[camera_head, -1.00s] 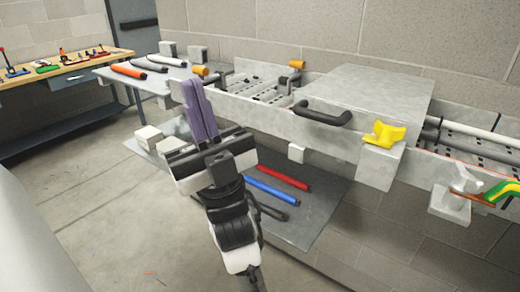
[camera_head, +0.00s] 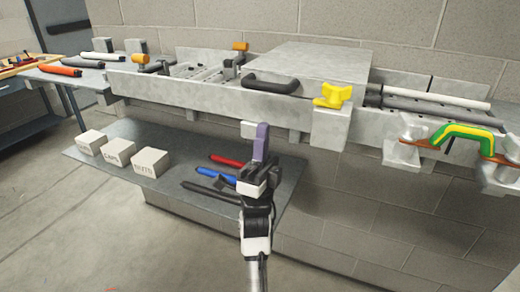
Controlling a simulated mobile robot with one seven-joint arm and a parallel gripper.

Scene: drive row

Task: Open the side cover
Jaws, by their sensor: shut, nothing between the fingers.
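The grey sheet-metal cover (camera_head: 318,62) stands closed on the long grey bench unit, in the middle of the view. A black bar handle (camera_head: 284,84) is fixed along its front side. My gripper (camera_head: 262,128) has purple fingers that are shut and empty. In the picture its fingertips are below the handle, in front of the unit's lower front edge, apart from the handle. I cannot tell how far in front of the unit they are. The inside of the cover is hidden.
Orange-topped clamps (camera_head: 240,47) stand left of the cover. Below, a shelf (camera_head: 105,160) carries white blocks (camera_head: 151,162) and coloured rods. Floor is free at front left.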

